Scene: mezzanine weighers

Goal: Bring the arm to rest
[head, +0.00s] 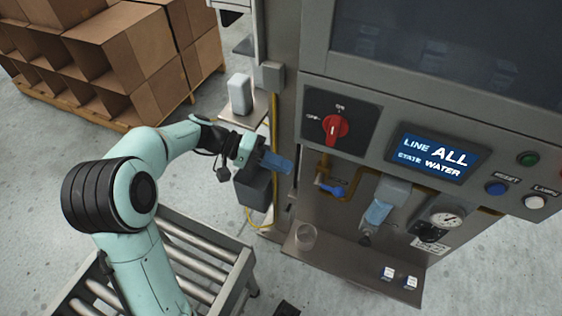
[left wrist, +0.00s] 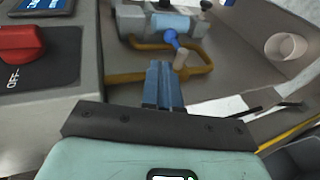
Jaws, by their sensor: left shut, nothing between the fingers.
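My left arm (head: 120,195) comes in from the left of the head view, bent at the elbow. My left gripper (head: 285,164) has blue fingers that are shut and empty, held in the air beside the left edge of the machine panel. In the left wrist view the blue fingers (left wrist: 163,85) are closed together, with the yellow pipe and blue-handled valve (left wrist: 171,38) beyond them. My right gripper is not in view.
The red rotary switch (head: 335,127) and lit screen (head: 432,157) are on the panel. A roller conveyor (head: 195,262) is below my arm. Cardboard boxes (head: 130,60) stand at back left.

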